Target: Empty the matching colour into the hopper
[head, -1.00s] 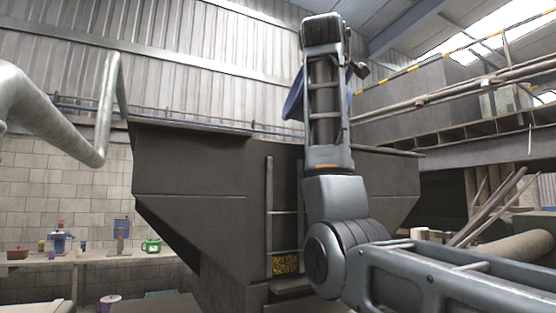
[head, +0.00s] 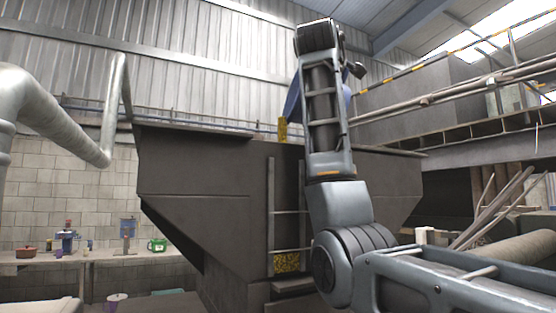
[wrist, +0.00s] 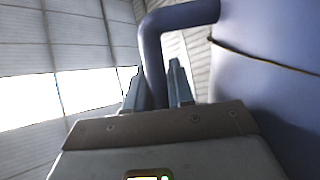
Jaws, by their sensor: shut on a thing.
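The hopper (head: 205,165) is a large dark steel bin filling the middle of the head view, with sloping lower sides. A blue container (head: 293,106) shows partly behind my raised arm above the hopper's rim, tilted. In the wrist view the blue container (wrist: 265,110) fills the right side, with its thick curved handle (wrist: 180,17) at the top. My gripper (wrist: 158,78) is shut on this handle, one finger on each side. The container's mouth and contents are hidden. A yellow speckled patch (head: 287,262) is on the hopper's lower front, and another (head: 283,130) is at its rim.
A ladder (head: 271,205) runs up the hopper front beside my arm. A bench (head: 45,261) at the left carries a green mug (head: 157,245) and other small items. A purple cup (head: 117,302) stands lower. Pipes and a railing (head: 450,95) lie at the right.

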